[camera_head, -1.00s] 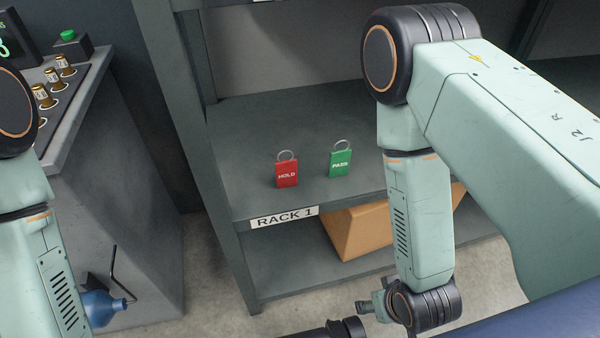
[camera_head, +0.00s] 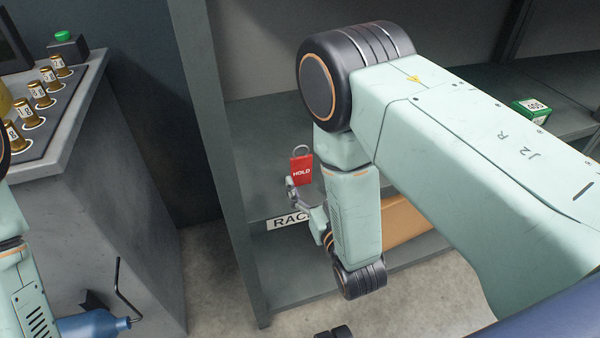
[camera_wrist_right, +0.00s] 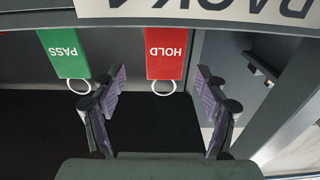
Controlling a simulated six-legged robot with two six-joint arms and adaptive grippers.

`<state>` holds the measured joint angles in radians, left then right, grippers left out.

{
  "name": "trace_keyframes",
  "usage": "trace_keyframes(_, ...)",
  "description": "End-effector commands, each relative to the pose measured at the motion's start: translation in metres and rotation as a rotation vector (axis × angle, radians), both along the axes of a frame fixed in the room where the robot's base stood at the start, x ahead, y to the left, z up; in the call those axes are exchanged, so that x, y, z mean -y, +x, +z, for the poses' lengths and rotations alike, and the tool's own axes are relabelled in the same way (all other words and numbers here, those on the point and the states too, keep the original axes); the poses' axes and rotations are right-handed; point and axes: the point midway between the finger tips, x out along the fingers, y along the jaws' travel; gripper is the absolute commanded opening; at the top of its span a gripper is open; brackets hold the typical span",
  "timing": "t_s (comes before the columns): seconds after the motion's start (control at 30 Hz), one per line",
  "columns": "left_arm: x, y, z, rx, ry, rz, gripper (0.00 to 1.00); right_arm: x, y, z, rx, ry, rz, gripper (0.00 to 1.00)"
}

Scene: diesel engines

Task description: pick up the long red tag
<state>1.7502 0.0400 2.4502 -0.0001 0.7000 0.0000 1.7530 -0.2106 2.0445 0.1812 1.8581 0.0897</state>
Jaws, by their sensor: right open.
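The red tag (camera_head: 301,171) marked HOLD, with a metal ring at its top, stands on the grey shelf. In the right wrist view, which is upside down, the red tag (camera_wrist_right: 166,52) shows between the two fingers with space on both sides. My right gripper (camera_head: 293,192) is open just in front of the tag's lower part; its spread fingers (camera_wrist_right: 160,84) show in the wrist view. The green PASS tag (camera_wrist_right: 64,52) is left of the fingers there; in the head view my right arm hides it. My left gripper is out of view.
The rack's upright post (camera_head: 222,130) rises left of the red tag. The RACK 1 label (camera_head: 287,222) is on the shelf's front edge. A cardboard box (camera_head: 405,222) is below. A green-and-white box (camera_head: 531,111) sits on the right shelf. A bench with brass cylinders (camera_head: 40,93) stands left.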

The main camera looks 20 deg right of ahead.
Motion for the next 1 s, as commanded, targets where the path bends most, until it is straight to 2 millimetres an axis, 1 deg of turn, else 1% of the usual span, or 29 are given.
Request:
trace_keyframes(0.2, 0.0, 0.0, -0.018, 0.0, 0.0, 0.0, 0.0, -0.007, 0.03, -0.004, 0.003, 0.0, 0.001, 0.74)
trace_keyframes(0.33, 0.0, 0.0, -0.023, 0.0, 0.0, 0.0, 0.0, -0.008, 0.045, -0.004, 0.001, 0.0, 0.0, 0.74)
trace_keyframes(0.47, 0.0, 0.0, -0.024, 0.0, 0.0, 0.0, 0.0, -0.009, 0.051, -0.003, -0.001, -0.001, 0.001, 0.74)
trace_keyframes(0.67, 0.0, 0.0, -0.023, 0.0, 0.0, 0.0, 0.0, -0.011, 0.051, -0.003, -0.002, -0.001, 0.002, 0.74)
trace_keyframes(1.0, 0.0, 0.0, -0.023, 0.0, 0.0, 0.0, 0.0, -0.011, 0.051, -0.003, -0.003, -0.001, 0.002, 0.45)
